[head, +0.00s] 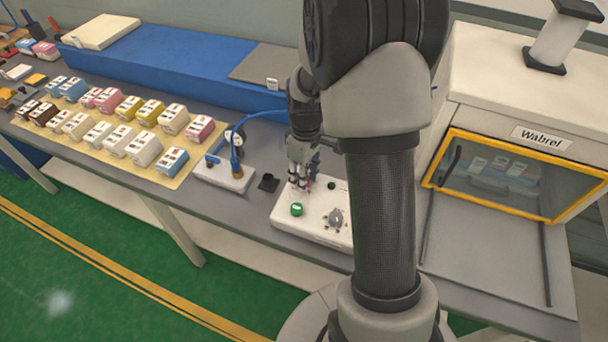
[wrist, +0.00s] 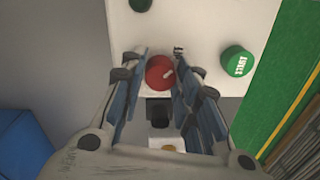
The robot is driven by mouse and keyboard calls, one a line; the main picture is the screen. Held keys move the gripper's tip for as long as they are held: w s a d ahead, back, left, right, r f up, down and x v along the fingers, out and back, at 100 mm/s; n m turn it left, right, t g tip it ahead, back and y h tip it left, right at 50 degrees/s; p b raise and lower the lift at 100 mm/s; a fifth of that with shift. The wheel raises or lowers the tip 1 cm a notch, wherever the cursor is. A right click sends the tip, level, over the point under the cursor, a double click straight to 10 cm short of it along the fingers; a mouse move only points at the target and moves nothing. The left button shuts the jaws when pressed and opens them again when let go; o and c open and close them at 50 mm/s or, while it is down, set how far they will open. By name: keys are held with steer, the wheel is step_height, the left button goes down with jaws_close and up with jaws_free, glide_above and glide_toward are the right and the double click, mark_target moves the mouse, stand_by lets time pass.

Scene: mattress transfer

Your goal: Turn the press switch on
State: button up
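The white control box (head: 318,232) sits on the grey bench, with a green START button (head: 297,209), a grey dial (head: 336,217) and a dark round button (head: 331,186) on top. The green button also shows in the wrist view (wrist: 237,62), right of the fingers. A red round switch (wrist: 159,72) with a pale mark appears between my open fingers in the wrist view. My gripper (head: 300,186) points down over the box's back left part. Its fingers are apart on either side of the red switch; contact cannot be told. My arm hides the box's right end.
A white device (head: 222,176) with a blue hose stands left of the box. Several small cartons (head: 145,149) stand farther left. A cabinet labelled Wabrel (head: 505,120), with a yellow-framed door, is at the right. A blue block (head: 175,62) lies behind.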

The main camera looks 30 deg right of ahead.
steer(key=c, duration=0.5)
steer(key=shift+m, duration=0.3)
steer(key=shift+c, duration=0.3)
steer(key=m+p, duration=0.2)
steer(key=m, duration=0.1)
steer(key=shift+r, duration=0.1)
steer(key=m+p, duration=0.1)
steer(key=m, duration=0.3)
steer(key=m+p, duration=0.2)
steer(key=m, duration=0.3)
steer(key=shift+s, duration=0.1)
steer(key=m+p, duration=0.1)
steer(key=m, duration=0.4)
steer(key=shift+t+p, duration=0.3)
steer(key=shift+p, duration=0.1)
steer(key=shift+m, duration=0.3)
